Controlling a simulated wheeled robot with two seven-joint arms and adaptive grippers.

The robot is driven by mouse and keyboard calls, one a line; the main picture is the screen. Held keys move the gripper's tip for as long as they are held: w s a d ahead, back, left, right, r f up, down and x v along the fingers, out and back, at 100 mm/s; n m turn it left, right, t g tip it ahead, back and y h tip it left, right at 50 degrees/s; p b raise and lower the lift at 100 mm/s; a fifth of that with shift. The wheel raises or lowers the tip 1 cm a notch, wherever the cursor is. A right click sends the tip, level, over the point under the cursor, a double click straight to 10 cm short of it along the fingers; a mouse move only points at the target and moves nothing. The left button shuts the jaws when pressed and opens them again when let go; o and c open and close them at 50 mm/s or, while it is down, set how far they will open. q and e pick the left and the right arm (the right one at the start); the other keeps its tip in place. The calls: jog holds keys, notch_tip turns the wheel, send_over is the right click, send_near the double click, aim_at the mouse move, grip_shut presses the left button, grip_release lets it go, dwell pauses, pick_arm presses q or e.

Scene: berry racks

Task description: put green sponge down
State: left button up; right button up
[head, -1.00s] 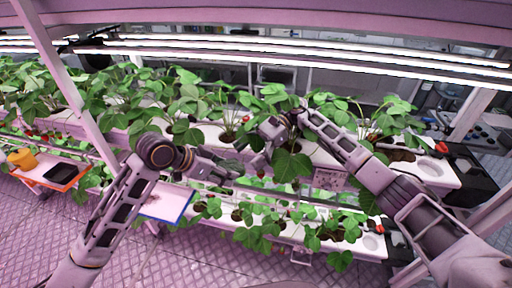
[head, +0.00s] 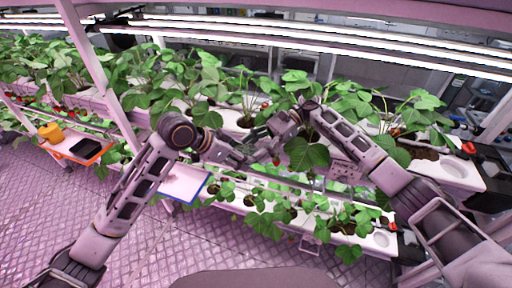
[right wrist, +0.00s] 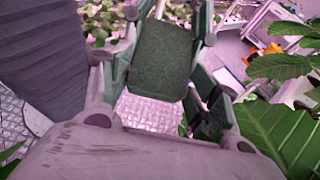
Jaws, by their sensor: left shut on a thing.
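The green sponge (right wrist: 162,58) shows in the right wrist view as a dark green block between grey-green finger parts. In the head view I cannot make it out among the grippers and leaves. My left gripper (head: 238,153) is shut on the sponge, in front of the plant rack. My right gripper (head: 275,132) is close beside the left one, and its fingers also show in the right wrist view (right wrist: 165,100). The finger parts overlap there, so I cannot tell whether the right one grips the sponge or stands open around it.
A white tray with a blue edge (head: 185,184) is below the left forearm. An orange-edged tray (head: 92,155) at the left bears a black dish (head: 85,148) and a yellow pot (head: 51,133). Strawberry plants crowd the rack (head: 455,172). The floor (head: 190,240) is clear.

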jog(key=c, duration=0.4)
pick_arm(q)
jog(key=o, duration=1.4)
jog(key=shift+a+r, duration=0.1)
jog(key=v, duration=1.1)
jog(key=shift+s+a+r, duration=0.1)
jog(key=shift+a+r, duration=0.15)
